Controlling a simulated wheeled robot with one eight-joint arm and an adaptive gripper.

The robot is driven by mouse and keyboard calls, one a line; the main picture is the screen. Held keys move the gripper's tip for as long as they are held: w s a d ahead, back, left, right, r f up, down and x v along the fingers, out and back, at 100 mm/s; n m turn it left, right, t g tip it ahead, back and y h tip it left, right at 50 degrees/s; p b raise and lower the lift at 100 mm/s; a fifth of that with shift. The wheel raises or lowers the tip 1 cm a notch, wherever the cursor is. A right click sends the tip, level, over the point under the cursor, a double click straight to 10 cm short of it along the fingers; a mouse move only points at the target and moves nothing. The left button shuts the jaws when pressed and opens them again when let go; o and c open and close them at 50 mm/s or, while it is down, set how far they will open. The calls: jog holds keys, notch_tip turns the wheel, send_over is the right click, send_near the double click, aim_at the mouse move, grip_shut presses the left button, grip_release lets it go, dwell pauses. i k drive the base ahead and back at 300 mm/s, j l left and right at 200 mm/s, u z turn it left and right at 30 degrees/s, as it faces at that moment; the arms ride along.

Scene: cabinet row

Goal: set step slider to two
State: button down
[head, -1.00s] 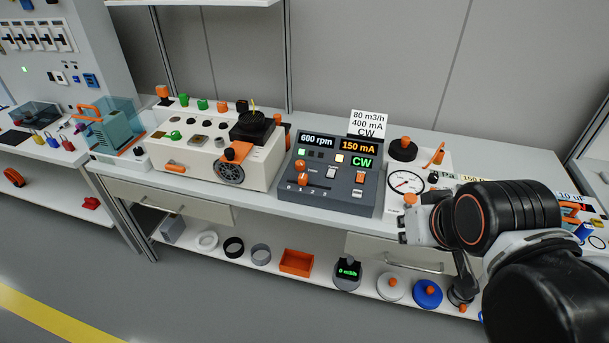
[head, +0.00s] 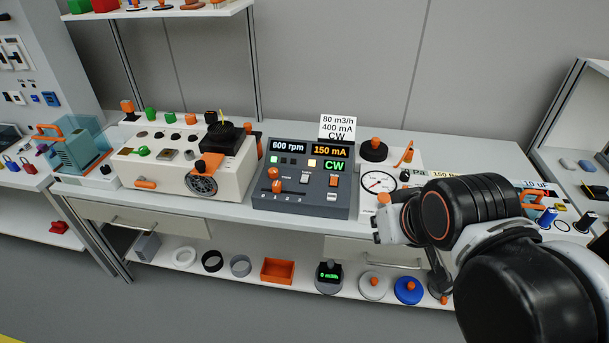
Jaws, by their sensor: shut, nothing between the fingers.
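The grey control panel (head: 310,203) stands on the counter, with lit screens reading 600 rpm, 150 mA and CW. At its lower left is an orange slider handle (head: 276,187) above a row of small marks. It appears to sit near the second mark from the left, but the marks are too small to read surely. A rounder orange knob (head: 273,173) shows just above it. My gripper (head: 384,220) is in front of the counter, to the right of the panel and apart from it. It is shut and empty, and its fingers are partly hidden by my arm.
A sign (head: 338,127) behind the panel reads 80 m3/h, 400 mA, CW. A cream box (head: 150,168) with knobs stands left of the panel, and a dial gauge (head: 377,183) stands right. Drawers and a lower shelf (head: 215,271) with rings, lids and an orange tray are below.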

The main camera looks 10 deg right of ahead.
aim_at(277, 185)
jog(key=i+j+z, duration=0.4)
jog(key=j, duration=0.35)
jog(key=i+j+z, duration=0.2)
jog(key=j, duration=0.2)
jog(key=i+l, duration=0.1)
jog(key=u, duration=0.05)
